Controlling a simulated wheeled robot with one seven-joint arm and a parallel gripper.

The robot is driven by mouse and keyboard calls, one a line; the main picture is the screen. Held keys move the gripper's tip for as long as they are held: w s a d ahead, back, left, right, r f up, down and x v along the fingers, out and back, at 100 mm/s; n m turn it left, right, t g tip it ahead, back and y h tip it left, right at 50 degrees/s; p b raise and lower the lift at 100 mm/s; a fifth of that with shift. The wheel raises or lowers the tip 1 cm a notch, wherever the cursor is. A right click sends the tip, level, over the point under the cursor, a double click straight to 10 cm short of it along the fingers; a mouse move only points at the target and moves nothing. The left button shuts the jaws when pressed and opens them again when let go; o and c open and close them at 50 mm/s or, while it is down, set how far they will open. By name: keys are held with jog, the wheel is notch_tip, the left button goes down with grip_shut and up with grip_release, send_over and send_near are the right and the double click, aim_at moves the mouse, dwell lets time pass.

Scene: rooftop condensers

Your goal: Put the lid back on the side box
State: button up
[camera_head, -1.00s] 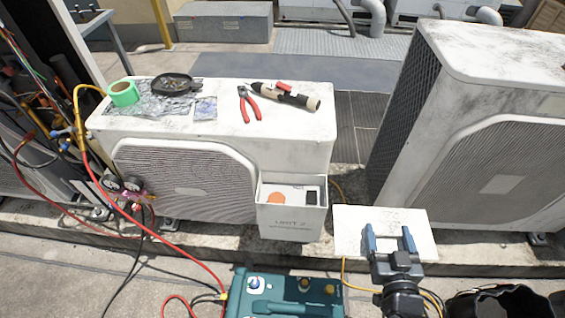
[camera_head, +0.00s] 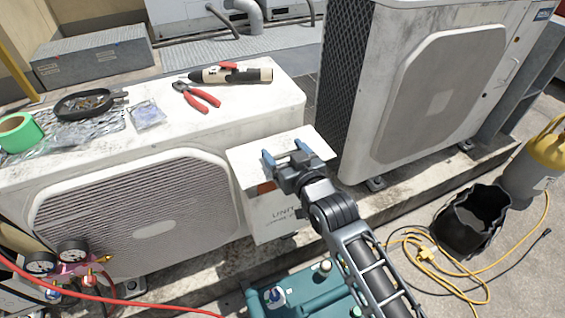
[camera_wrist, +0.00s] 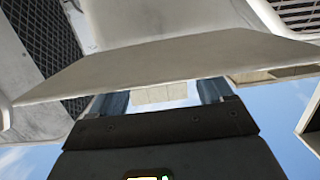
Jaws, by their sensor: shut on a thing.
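The lid (camera_head: 245,163) is a flat white plate. My gripper (camera_head: 285,157) is shut on it, its two blue fingers on the upper side. The white side box (camera_head: 272,218), with "UNIT" lettering, is fixed at the right end of the near condenser. The lid is over the box and hides most of its opening. A bit of orange inside shows below the lid's front edge, so the lid looks raised and tilted there. In the wrist view the lid (camera_wrist: 150,68) spans the picture ahead of the blue fingers (camera_wrist: 165,95).
The condenser top (camera_head: 150,125) bears red pliers (camera_head: 197,95), a driver-like tool (camera_head: 235,75), a dark dish (camera_head: 85,103) and green tape (camera_head: 18,133). A second condenser (camera_head: 420,90) stands close on the right. A teal machine (camera_head: 305,297) is below.

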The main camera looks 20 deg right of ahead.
jog(key=shift+w+d+r+b, duration=0.1)
jog(key=shift+w+d+b, duration=0.2)
jog(key=shift+w+b, duration=0.6)
jog(key=shift+f+b, duration=2.95)
jog(key=shift+f, duration=0.9)
jog(key=shift+f, duration=0.45)
jog(key=o, duration=1.1)
jog(key=shift+o, duration=0.2)
jog(key=shift+s, duration=0.15)
jog(key=s+r+p, duration=0.1)
jog(key=s, duration=0.6)
jog(key=shift+s, duration=0.35)
